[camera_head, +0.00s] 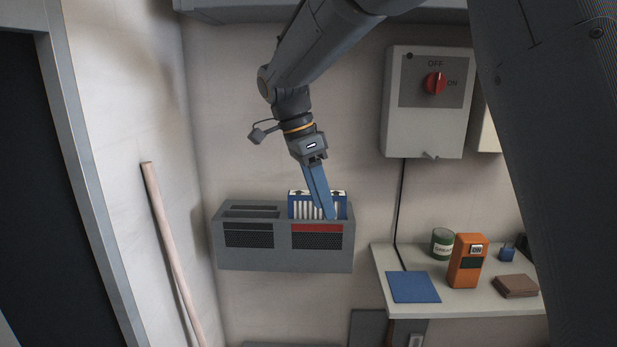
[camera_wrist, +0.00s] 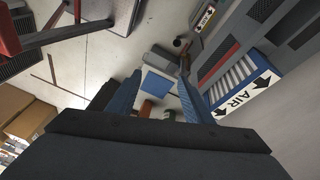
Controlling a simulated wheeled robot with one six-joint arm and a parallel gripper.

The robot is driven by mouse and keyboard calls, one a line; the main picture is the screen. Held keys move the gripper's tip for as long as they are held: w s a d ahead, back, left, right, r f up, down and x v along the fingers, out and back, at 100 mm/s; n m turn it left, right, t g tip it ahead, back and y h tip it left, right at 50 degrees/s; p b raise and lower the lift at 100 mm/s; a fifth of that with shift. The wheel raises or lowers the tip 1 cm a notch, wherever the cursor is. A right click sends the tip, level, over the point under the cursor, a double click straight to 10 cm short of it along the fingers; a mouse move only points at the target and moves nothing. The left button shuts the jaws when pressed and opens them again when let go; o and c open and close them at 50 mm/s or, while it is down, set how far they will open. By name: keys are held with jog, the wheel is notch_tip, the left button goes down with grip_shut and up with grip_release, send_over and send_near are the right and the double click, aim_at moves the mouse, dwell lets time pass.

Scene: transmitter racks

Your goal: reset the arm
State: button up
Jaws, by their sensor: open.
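My gripper (camera_head: 326,214) reaches down in front of the wall in the head view, its long blue fingers overlapping an air filter (camera_head: 300,209). In the wrist view the fingers of my gripper (camera_wrist: 160,80) are spread apart with nothing between them. The filter has a blue frame and white pleats, and stands upright in the right part of a grey wall-mounted housing (camera_head: 284,258). In the wrist view the filter (camera_wrist: 238,78) shows to the right of the fingers, with an AIR label and black arrows. I cannot tell whether a finger touches it.
A shelf (camera_head: 460,303) at the right holds a blue square (camera_head: 413,287), an orange device (camera_head: 467,262), a green can (camera_head: 442,243), a brown block (camera_head: 515,286) and a padlock (camera_head: 507,254). A switch box (camera_head: 428,125) hangs above. A pole (camera_head: 168,245) leans at left.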

jog(key=s+d+f+n+y, duration=0.1)
jog(key=s+d+f+n, duration=0.6)
jog(key=s+d+f, duration=0.1)
jog(key=s+d+f+n+y, duration=0.2)
jog(key=s+d+f+n, duration=0.5)
jog(key=s+f, duration=0.3)
jog(key=s+d, duration=0.1)
jog(key=s, duration=0.2)
jog(key=shift+s+d+n+t+y, duration=0.2)
jog(key=shift+d+n+t+y, duration=0.1)
jog(key=shift+d+n, duration=0.1)
dwell(0.3)
